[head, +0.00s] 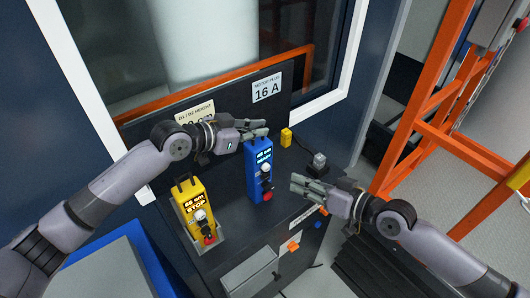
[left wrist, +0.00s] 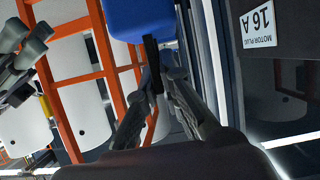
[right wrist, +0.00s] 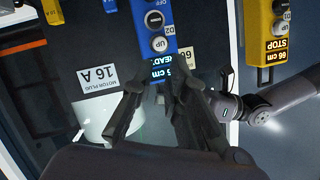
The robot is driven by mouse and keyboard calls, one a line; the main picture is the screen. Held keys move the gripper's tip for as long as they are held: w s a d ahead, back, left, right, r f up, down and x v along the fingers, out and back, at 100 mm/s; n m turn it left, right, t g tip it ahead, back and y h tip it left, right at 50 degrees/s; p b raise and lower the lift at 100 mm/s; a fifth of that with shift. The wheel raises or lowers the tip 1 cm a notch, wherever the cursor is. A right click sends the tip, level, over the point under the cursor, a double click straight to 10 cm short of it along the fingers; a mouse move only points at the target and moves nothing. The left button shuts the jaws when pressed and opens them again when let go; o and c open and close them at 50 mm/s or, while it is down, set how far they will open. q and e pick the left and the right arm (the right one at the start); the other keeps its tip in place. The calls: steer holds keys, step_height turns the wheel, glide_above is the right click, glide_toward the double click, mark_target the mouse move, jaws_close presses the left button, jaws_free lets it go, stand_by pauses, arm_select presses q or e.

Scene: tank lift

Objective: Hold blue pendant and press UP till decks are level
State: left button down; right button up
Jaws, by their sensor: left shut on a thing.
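The blue pendant (head: 257,172) stands upright over the dark cabinet top, with a lit display, buttons and a red knob. My left gripper (head: 262,133) is shut on its top handle. In the left wrist view the blue body (left wrist: 140,20) shows beyond the fingers. My right gripper (head: 295,184) is right of the blue pendant, its fingers slightly apart with nothing between them. In the right wrist view the white UP button (right wrist: 160,44) and dark button above it lie past the fingertips, seemingly untouched. The display there is partly covered by a fingertip; its number is unclear.
A yellow pendant (head: 193,207) reading 66 cm STOP stands in a holder at the left. A "16 A" motor plug label (head: 266,87) is on the panel behind. A small yellow block (head: 286,137) and a grey plug (head: 319,161) are nearby. An orange frame (head: 425,120) stands right.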

mark_target(266, 168)
jaws_close()
stand_by(1.1)
steer(key=a+r+m+t, duration=0.1)
steer(key=a+m+t, duration=0.2)
steer(key=a+t, duration=0.15)
steer(key=s+d+f+m+t+h, duration=0.1)
steer(key=m+t+h, duration=0.1)
steer(key=m+h, duration=0.3)
steer(key=s+d+f+m+t+h, duration=0.2)
steer(key=m+h, duration=0.3)
steer(key=h, duration=0.4)
steer(key=shift+s+d+f+m+t, duration=0.25)
steer(key=shift+d+f+m+t, duration=0.05)
steer(key=shift+m+t, duration=0.15)
steer(key=shift+w, duration=0.1)
steer(key=w+a, duration=0.5)
steer(key=w, duration=0.2)
